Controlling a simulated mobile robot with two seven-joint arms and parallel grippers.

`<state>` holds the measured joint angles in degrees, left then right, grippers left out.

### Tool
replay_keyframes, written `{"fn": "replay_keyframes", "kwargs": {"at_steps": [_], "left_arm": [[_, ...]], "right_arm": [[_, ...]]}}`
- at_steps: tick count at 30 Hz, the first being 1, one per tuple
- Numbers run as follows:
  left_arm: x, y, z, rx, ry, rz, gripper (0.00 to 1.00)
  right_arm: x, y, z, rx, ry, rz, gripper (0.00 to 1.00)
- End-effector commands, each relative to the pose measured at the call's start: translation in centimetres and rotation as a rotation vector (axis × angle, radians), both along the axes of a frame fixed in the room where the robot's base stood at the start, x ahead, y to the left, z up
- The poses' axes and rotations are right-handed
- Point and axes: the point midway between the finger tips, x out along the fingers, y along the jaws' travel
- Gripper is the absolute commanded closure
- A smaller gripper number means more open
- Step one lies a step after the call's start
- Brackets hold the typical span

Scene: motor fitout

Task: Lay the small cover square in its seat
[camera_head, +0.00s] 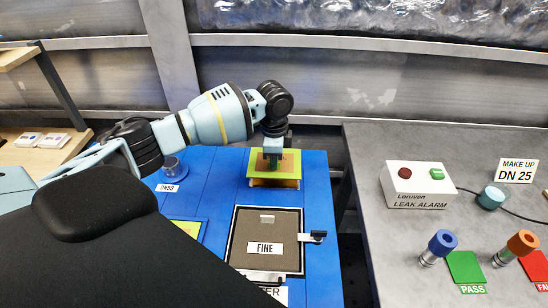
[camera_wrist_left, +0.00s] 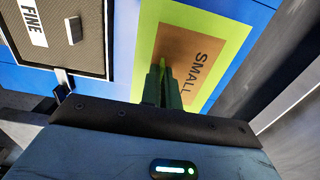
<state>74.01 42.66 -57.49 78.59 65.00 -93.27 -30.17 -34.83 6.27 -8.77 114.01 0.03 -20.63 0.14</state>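The small cover square (camera_wrist_left: 190,60) is a brown panel marked SMALL with a lime-green border, seen in the left wrist view. In the head view its lime edge (camera_head: 289,168) shows above a low brown base on the blue table (camera_head: 215,185); I cannot tell whether it touches that base. My left gripper (camera_head: 273,160) points down over its middle. In the left wrist view its fingers (camera_wrist_left: 164,75) are close together with a thin bright green strip between them, seemingly a grip tab of the cover. The fingers hide part of the panel. My right gripper is not in view.
A dark framed panel marked FINE (camera_head: 265,225) with a small grey tab and a side latch (camera_head: 316,237) lies in front. A lime-green piece (camera_head: 188,228) is partly hidden behind my arm. The grey bench (camera_head: 375,210) at right holds a leak alarm box (camera_head: 415,185).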

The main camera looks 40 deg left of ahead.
Motion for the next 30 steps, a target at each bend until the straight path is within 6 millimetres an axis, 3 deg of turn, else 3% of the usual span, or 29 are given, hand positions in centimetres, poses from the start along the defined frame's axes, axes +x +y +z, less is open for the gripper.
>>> {"fn": "replay_keyframes", "kwargs": {"at_steps": [18,30], "left_arm": [[0.0,0.0,-2.1,0.000,0.001,0.000,1.00],[0.0,0.0,-2.1,0.000,0.000,0.000,1.00]], "right_arm": [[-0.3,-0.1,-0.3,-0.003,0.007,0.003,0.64],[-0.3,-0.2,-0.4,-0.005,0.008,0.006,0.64]]}}
